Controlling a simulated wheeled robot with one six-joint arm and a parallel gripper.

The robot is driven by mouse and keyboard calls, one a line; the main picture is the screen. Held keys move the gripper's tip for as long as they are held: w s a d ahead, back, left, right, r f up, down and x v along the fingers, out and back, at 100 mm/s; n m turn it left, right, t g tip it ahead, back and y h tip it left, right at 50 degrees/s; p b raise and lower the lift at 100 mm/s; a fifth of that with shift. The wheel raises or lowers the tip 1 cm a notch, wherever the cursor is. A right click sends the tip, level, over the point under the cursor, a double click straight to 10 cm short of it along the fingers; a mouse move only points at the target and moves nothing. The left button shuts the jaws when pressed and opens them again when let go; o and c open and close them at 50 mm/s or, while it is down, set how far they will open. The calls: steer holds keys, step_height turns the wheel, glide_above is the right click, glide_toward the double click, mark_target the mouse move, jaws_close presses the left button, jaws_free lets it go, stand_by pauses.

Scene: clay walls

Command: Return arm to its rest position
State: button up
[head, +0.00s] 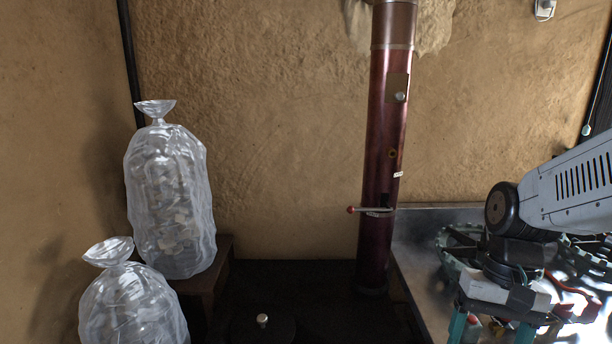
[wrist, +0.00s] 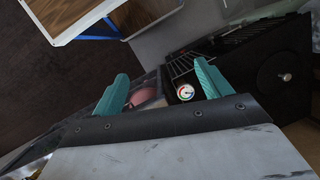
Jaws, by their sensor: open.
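My gripper (wrist: 162,70) is open, its two teal fingers spread apart with nothing held between them in the wrist view. In the head view, my arm reaches in from the right edge, and my gripper (head: 491,328) hangs at the lower right in front of the metal counter (head: 425,240). Its fingertips run to or past the bottom edge there.
A dark red stovepipe (head: 378,150) with a lever rises left of my arm. Two clear filled bags (head: 168,200) (head: 130,310) stand at the left. A black stove top (head: 310,290) lies between. The wrist view shows a dial (wrist: 185,92) and a wooden cabinet (wrist: 70,15).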

steer(key=s+r+n+t+h, duration=0.1)
steer(key=s+r+n+t, duration=0.2)
steer(key=s+r, duration=0.5)
steer(key=shift+a+t+h, duration=0.3)
steer(key=shift+a+t, duration=0.05)
steer(key=shift+t, duration=0.25)
